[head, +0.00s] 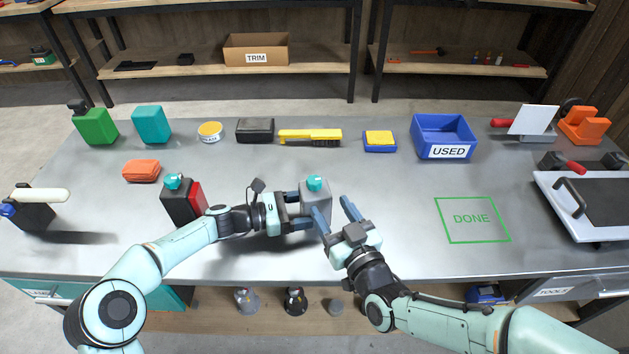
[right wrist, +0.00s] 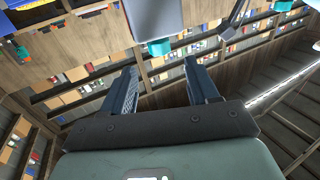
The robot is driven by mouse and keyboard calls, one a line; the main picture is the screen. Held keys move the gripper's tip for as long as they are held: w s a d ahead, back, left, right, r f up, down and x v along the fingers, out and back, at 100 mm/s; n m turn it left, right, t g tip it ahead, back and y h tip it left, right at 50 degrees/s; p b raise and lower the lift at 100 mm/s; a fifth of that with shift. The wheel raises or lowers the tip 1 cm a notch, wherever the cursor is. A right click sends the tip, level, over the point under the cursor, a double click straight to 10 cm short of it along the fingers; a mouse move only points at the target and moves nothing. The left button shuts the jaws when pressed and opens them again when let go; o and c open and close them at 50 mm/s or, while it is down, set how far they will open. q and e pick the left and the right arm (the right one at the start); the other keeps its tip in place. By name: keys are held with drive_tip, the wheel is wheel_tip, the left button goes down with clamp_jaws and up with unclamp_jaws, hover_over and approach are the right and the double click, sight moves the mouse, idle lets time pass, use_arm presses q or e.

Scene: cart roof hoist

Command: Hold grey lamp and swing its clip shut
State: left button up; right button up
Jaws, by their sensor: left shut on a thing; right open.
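The grey lamp (head: 317,205) is a small grey block with a teal knob on top, near the middle of the bench. My left gripper (head: 305,211) is shut on it from the left side. In the right wrist view part of the grey lamp (right wrist: 155,18) shows at the top edge, its teal knob pointing down in the picture. My right gripper (head: 331,205) is open and empty, its fingers at the lamp's near right side; its fingers also show in the right wrist view (right wrist: 160,68). I cannot make out the lamp's clip or its position.
A black and red block with a teal knob (head: 183,201) stands left, close to my left arm. The green DONE outline (head: 472,219) is empty at right. A blue USED bin (head: 443,136), a yellow brush (head: 310,136) and other items line the back.

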sight(317, 187)
drive_tip(key=x, duration=0.9)
drive_tip(key=shift+w, duration=0.2)
drive_tip(key=c, duration=0.9)
